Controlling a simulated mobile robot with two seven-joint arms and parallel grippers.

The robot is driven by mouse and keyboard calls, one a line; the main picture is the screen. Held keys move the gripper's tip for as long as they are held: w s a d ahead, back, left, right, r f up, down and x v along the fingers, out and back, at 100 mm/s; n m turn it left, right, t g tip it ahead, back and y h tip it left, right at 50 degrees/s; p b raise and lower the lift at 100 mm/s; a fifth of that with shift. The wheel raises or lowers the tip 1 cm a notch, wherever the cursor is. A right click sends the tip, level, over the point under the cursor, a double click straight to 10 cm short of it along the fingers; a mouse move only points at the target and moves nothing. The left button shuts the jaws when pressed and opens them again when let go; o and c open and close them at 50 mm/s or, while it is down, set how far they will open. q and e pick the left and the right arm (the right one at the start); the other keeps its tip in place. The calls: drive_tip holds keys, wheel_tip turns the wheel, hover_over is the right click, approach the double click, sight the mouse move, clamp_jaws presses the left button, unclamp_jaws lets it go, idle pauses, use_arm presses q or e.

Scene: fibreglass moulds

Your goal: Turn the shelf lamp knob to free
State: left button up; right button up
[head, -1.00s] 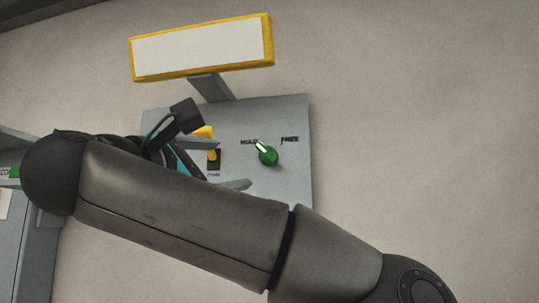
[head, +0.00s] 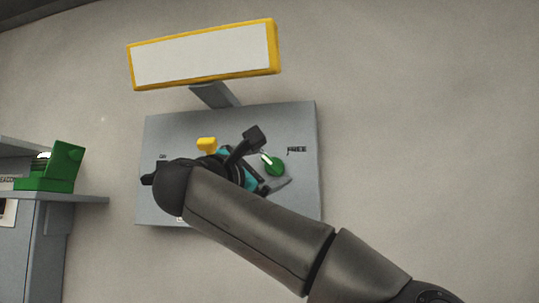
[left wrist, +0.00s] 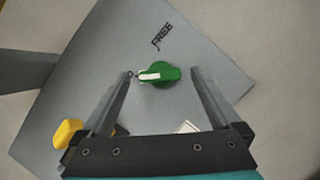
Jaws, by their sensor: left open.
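The green knob (head: 274,165) is on the grey panel (head: 300,125) under the lamp. Its white pointer aims up and left in the head view, away from the word FREE (head: 297,149). In the left wrist view the knob (left wrist: 160,75) has its pointer toward the left finger, and FREE (left wrist: 162,37) stands above it. My left gripper (head: 276,169) is open at the knob; in the wrist view (left wrist: 162,74) its fingers lie either side of it with gaps. I cannot tell the depth between fingertips and panel. The HOLD label is hidden in the head view. My right gripper is not seen.
The yellow-framed lamp (head: 204,54) stands above the panel on a grey post. A yellow switch (head: 207,144) is left of the knob, close to my gripper. A green object (head: 50,172) sits on a grey shelf (head: 85,199) at far left. The wall at right is clear.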

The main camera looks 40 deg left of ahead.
use_arm(q)
drive_tip(key=shift+w+a+r, duration=0.15)
drive_tip(key=shift+w+a, duration=0.05)
drive_tip(key=shift+w, duration=0.5)
drive_tip(key=shift+c, duration=0.4)
drive_tip(key=c, duration=1.3)
